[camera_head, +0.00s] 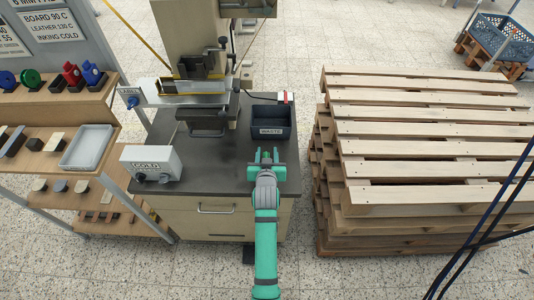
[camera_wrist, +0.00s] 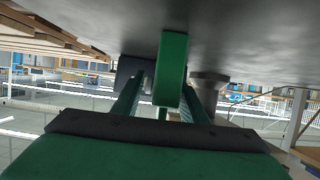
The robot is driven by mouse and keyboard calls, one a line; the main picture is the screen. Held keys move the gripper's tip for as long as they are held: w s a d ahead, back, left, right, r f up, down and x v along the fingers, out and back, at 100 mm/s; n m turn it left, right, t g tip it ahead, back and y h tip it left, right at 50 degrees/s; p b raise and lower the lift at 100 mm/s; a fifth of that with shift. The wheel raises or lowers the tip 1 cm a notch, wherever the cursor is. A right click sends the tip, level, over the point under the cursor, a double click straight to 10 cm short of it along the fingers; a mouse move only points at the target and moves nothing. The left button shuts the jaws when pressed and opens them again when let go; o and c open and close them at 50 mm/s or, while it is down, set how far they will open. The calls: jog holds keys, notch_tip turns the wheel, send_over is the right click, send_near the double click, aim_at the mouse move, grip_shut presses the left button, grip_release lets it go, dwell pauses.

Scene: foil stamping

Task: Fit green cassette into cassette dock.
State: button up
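My gripper (camera_head: 267,157) is over the front right part of the dark worktop, below the waste bin in the head view. In the wrist view, a narrow green block, which looks like the green cassette (camera_wrist: 173,68), stands between my two fingers (camera_wrist: 165,100). The stamping machine (camera_head: 198,70) stands at the back of the worktop, with a yellow-edged bed. I cannot clearly tell which part is the cassette dock.
A dark waste bin (camera_head: 270,121) stands on the worktop (camera_head: 215,150) at the right. A white control box (camera_head: 151,163) is at the front left. A shelf (camera_head: 50,105) holds green, blue and red parts and a grey tray (camera_head: 88,147). Stacked pallets (camera_head: 420,150) stand close on the right.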

jog(key=shift+r, duration=0.1)
jog(key=shift+s+r, duration=0.1)
jog(key=shift+s, duration=0.1)
jog(key=s+r+t, duration=0.1)
jog(key=s+r, duration=0.2)
jog(key=s, duration=2)
jog(key=s+r, duration=0.3)
jog(key=s, duration=2.1)
jog(key=shift+s+d+r+t, duration=0.2)
jog(key=shift+d+r+t, duration=0.05)
jog(key=shift+d+t, duration=0.15)
jog(key=shift+s+r, duration=0.3)
jog(key=shift+s, duration=0.05)
jog(key=shift+c, duration=1)
jog(key=shift+a, duration=0.15)
